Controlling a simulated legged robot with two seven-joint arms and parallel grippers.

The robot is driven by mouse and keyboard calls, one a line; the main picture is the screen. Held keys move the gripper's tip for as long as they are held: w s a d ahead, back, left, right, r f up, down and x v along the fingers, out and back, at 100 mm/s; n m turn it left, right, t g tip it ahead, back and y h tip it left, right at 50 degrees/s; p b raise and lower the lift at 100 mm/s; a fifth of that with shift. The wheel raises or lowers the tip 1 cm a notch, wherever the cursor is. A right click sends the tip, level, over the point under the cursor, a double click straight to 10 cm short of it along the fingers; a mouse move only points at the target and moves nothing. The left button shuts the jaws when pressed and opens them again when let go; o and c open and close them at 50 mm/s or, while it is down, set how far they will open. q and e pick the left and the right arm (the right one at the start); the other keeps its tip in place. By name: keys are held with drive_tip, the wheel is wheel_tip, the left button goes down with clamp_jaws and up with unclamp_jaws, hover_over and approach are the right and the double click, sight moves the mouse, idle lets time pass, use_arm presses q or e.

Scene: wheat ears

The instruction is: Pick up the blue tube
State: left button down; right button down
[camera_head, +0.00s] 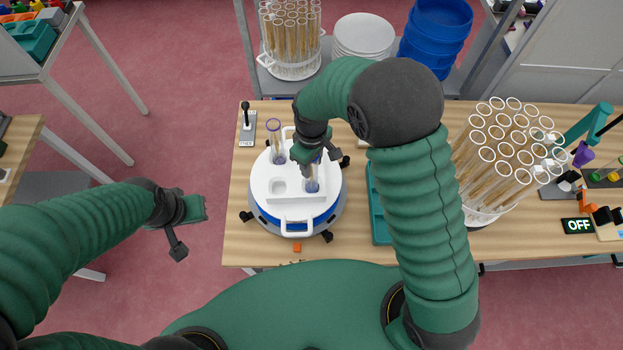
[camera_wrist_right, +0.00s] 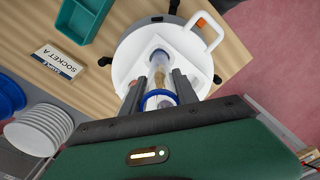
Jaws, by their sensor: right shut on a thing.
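The blue tube (camera_wrist_right: 160,76) is clear with a blue ring near its top and brownish contents, a wheat ear by its look. My right gripper (camera_wrist_right: 160,92) is shut on it, one finger on each side just below the ring. In the head view the tube (camera_head: 312,184) stands at the front right of the white holder block (camera_head: 268,192), partly hidden by my right gripper (camera_head: 319,157). I cannot tell whether its lower end is still in the socket. My left gripper (camera_head: 190,228) is open and empty, left of the table over the floor.
A purple-ringed tube (camera_head: 275,140) stands at the block's back left. The round white base (camera_head: 298,227) has a front handle. A teal tray (camera_head: 381,225) and a large rack of tubes (camera_head: 505,155) stand to the right. A small lever (camera_head: 247,122) stands back left.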

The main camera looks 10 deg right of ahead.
wheel_tip(320, 180, up, 10)
drive_tip(key=shift+s+b, duration=0.1)
drive_tip(key=shift+b, duration=1.1)
drive_tip(key=shift+f, duration=0.1)
